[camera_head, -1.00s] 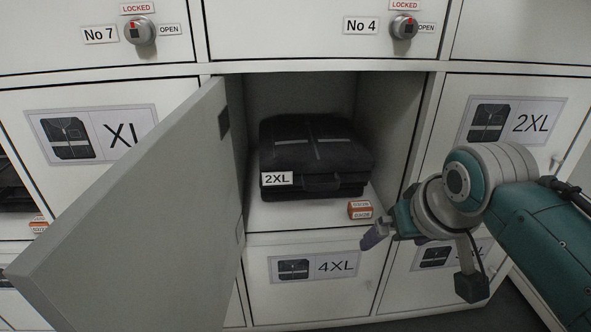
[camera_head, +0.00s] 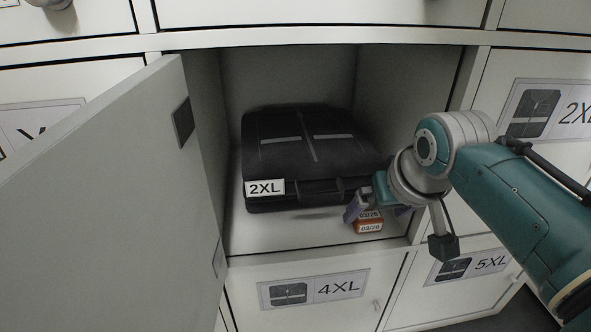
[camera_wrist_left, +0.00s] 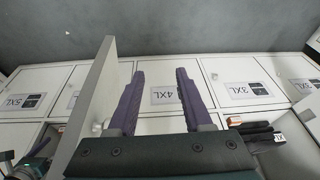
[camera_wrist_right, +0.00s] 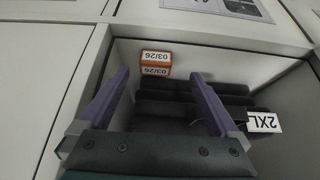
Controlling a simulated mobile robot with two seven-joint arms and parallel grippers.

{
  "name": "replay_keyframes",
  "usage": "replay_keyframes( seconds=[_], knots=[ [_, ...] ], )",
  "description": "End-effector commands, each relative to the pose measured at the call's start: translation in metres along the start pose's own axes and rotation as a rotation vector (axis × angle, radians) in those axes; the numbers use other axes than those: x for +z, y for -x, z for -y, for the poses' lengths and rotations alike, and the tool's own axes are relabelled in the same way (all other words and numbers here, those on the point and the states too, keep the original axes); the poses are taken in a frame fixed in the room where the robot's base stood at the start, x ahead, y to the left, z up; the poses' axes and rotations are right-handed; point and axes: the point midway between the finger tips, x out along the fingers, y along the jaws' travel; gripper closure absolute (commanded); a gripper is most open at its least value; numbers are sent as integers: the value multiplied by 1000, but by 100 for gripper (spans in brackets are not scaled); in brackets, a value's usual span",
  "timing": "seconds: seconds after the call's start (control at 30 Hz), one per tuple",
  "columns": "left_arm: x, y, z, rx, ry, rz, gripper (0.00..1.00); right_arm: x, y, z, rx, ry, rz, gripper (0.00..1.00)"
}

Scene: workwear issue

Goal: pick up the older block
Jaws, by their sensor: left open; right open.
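A small orange block (camera_head: 369,226) with white labels reading 03/26 on two faces stands at the front right of the open 2XL compartment (camera_head: 290,235). It also shows in the right wrist view (camera_wrist_right: 155,64). My right gripper (camera_head: 378,209) is open at that block; one finger partly overlaps it in the head view. In the right wrist view the block appears between the open fingers, nearer the left one; contact cannot be told. My left gripper (camera_wrist_left: 158,72) is open and empty. Another orange block (camera_wrist_left: 235,120) shows in the left wrist view, its date unreadable.
A folded black garment (camera_head: 305,150) with a 2XL tag lies in the compartment, close behind the block and right gripper. The open door (camera_head: 110,200) stands out on the left. The 4XL locker (camera_head: 310,290) below is closed.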

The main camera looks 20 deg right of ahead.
Motion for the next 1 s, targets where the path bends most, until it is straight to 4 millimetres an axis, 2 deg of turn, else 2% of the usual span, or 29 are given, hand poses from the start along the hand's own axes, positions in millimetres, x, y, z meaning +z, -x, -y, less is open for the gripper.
replay_keyframes(
  seconds=[0.4,0.77,1.0],
  knots=[
    [16,-51,-1,-1,-1,-1,50,4,-49,-6,0,0,-1,3],
    [17,-53,0,-5,-6,-1,50,1,-53,-7,0,0,0,3],
    [16,-53,0,-6,-7,-1,50,1,-53,-7,0,0,0,30]
  ],
)
